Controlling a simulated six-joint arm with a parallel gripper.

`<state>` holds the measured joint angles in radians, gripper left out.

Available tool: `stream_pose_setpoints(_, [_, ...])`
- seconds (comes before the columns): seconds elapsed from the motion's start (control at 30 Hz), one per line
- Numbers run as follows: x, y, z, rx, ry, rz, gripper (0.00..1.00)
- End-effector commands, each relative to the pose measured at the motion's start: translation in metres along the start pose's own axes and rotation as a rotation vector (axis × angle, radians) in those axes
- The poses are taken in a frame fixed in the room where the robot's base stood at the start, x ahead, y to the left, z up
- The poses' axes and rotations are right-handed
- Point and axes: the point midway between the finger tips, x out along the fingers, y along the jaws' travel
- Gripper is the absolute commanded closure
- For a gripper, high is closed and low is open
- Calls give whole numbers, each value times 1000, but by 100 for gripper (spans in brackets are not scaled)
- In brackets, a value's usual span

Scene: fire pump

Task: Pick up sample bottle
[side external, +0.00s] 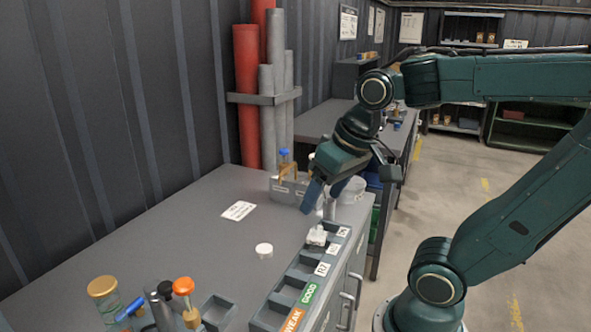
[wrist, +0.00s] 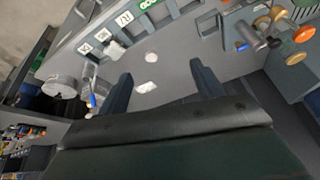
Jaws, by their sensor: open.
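No label marks which item is the sample bottle. One candidate is a small amber bottle with a blue cap (side external: 285,160), in a grey holder at the back of the bench; a blue cap (wrist: 92,101) shows left of the fingers in the wrist view. Another is a clear jar with a tan lid (side external: 103,290) at the front left. My gripper (side external: 320,200) is open, pointing down above the bench's far right part, by the holder and a pale rounded container (side external: 348,190).
A compartment tray (side external: 262,318) with GOOD and WEAK labels runs along the right edge, holding a white piece (side external: 317,236). A white disc (side external: 264,250) and a paper card (side external: 239,211) lie on the bench. Red and grey pipes (side external: 247,90) stand behind.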

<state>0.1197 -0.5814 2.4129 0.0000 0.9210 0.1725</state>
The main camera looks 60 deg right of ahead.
Motion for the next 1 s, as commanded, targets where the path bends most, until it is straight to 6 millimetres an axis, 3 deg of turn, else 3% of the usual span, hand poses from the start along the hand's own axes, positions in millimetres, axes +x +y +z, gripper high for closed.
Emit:
stream_pose_setpoints(0.53, [54, 74, -64, 703, -208, 168, 33])
stream_pose_setpoints(0.8, [84, 118, -78, 999, -283, 246, 33])
stream_pose_setpoints(1.0, [93, 133, -80, 1094, -304, 272, 33])
